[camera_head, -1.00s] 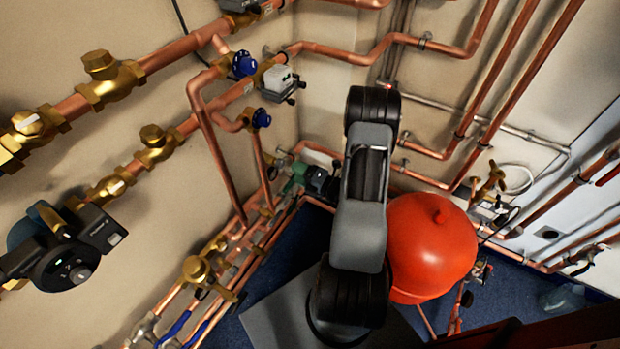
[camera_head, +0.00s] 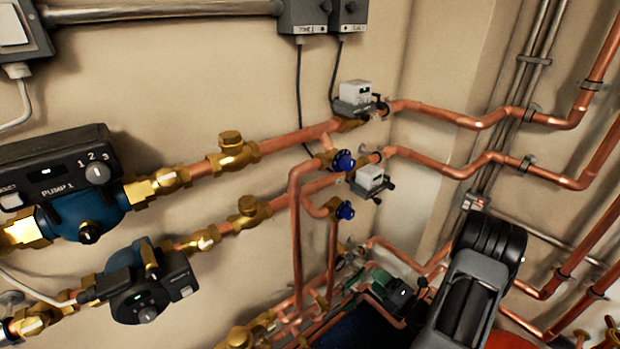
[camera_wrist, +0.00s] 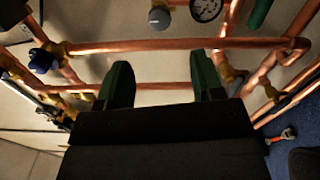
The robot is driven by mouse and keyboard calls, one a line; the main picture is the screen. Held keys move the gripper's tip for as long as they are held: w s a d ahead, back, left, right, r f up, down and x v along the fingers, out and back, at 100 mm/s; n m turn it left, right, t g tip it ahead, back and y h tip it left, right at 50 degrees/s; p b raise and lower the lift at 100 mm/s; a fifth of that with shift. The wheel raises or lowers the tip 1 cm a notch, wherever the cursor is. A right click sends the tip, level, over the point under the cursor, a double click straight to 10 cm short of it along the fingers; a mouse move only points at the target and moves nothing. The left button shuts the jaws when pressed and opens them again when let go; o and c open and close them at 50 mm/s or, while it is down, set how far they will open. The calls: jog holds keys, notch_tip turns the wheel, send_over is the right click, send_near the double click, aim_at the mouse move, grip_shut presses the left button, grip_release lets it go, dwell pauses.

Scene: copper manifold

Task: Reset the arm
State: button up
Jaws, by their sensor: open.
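My gripper (camera_wrist: 162,82) shows in the wrist view with its two dark green fingers apart and nothing between them. Copper pipes run behind the fingers; I cannot tell how far off they are. In the head view my grey and black arm (camera_head: 466,290) rises at the lower right, and the gripper itself is out of that view.
Copper pipes with brass valves cross the wall. Pump 1 (camera_head: 75,205) and a second pump (camera_head: 140,290) sit at the left. Two grey-white actuators (camera_head: 357,95) (camera_head: 370,180) and blue-handled valves (camera_head: 342,160) stand near the corner. A red vessel (camera_head: 504,341) shows at the lower right.

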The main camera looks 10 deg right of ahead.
jog(key=s+a+r+n+g+y+p, duration=0.25)
jog(key=s+a+n+g, duration=0.4)
jog(key=n, duration=0.75)
jog(key=s+a+r+n+g+y+p, duration=0.1)
jog(key=s+a+r+n+g, duration=0.25)
jog(key=n+g, duration=0.75)
jog(key=a+r+n+t+h+p, duration=0.2)
jog(key=a+r+n+h+p, duration=0.1)
jog(key=r+n, duration=0.8)
jog(key=a+r+n+t+h+p, duration=0.2)
jog(key=a+r+n+h+p, duration=0.1)
jog(key=r+n+h, duration=0.5)
notch_tip(320, 180, up, 7)
jog(key=n+p, duration=0.1)
jog(key=n, duration=0.2)
jog(key=shift+f+t+p, duration=0.2)
jog(key=shift+t+p, duration=0.15)
jog(key=shift+s+a, duration=0.1)
